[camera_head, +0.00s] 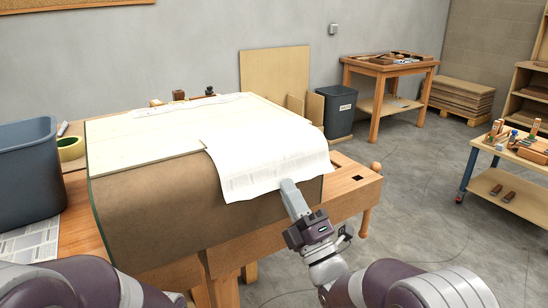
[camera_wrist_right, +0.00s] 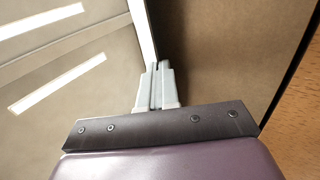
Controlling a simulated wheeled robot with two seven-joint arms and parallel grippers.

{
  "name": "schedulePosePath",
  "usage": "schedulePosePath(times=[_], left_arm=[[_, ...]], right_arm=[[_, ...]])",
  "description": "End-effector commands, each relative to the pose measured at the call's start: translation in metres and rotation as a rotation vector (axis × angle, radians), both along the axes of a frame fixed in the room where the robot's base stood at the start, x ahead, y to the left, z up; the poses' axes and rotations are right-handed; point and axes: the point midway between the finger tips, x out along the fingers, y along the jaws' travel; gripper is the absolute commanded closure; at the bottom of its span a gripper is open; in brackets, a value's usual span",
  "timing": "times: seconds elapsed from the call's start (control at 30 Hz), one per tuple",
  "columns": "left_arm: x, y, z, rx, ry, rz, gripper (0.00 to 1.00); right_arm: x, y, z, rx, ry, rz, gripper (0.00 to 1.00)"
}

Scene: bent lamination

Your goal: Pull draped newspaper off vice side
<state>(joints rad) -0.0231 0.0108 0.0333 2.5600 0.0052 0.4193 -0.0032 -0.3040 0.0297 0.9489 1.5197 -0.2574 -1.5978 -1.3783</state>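The newspaper (camera_head: 262,150) is a white printed sheet. It lies over the right front part of the pale top and drapes down the brown curved side (camera_head: 160,200) of the large form on the bench. My right gripper (camera_head: 288,186) is at the newspaper's lower right edge. In the right wrist view the two grey fingers (camera_wrist_right: 157,75) are close together at the newspaper's white edge (camera_wrist_right: 142,30), which runs into the narrow gap between them. The wooden vice (camera_head: 352,186) is at the bench's right end, beside the draped sheet. My left arm shows at the lower left; its gripper is out of frame.
A dark bin (camera_head: 28,175) and a green-yellow tape roll (camera_head: 70,148) are on the left. Another sheet (camera_head: 190,104) lies at the back of the top. A grey bin (camera_head: 338,110) stands behind the bench. The floor (camera_head: 430,190) to the right is clear.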

Motion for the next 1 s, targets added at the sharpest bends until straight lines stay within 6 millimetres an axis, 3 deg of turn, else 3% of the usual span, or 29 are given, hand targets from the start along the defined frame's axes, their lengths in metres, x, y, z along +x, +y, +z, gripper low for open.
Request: schedulePosePath(times=[0.7,1.0], left_arm=[[0.000,0.000,0.016,0.000,0.000,0.000,0.57],[0.000,0.000,0.016,0.000,0.000,0.000,0.57]], right_arm=[[-0.027,-0.019,0.045,0.000,0.000,0.000,1.00],[-0.029,-0.021,0.048,-0.001,0.001,0.000,1.00]])
